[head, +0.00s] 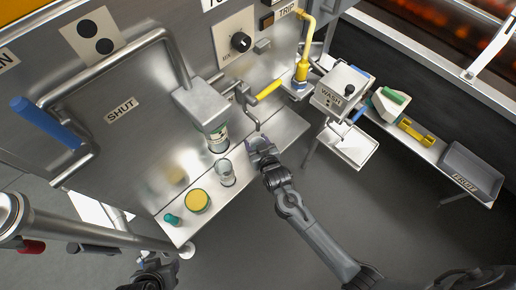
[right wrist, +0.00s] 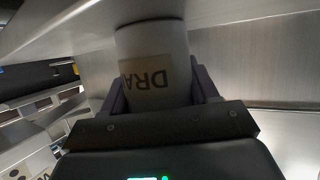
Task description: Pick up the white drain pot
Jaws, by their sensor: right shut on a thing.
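The white drain pot (right wrist: 152,48) fills the upper middle of the right wrist view. Its beige label shows the letters DRA upside down. My right gripper (right wrist: 158,95) has one finger on each side of the pot and is shut on it. In the head view my right gripper (head: 263,148) is at the steel ledge, below the small spout. The pot is hard to make out there. My left gripper (head: 157,271) is at the bottom left of the head view, dark and partly cut off; its fingers do not show clearly.
On the steel ledge (head: 226,198) stand a clear glass (head: 226,172), a labelled container (head: 216,138), a yellow-topped round thing (head: 197,201) and a green item (head: 172,219). A WASH box (head: 337,92) and a white tray (head: 352,146) are to the right. A yellow-handled lever (head: 268,90) is above.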

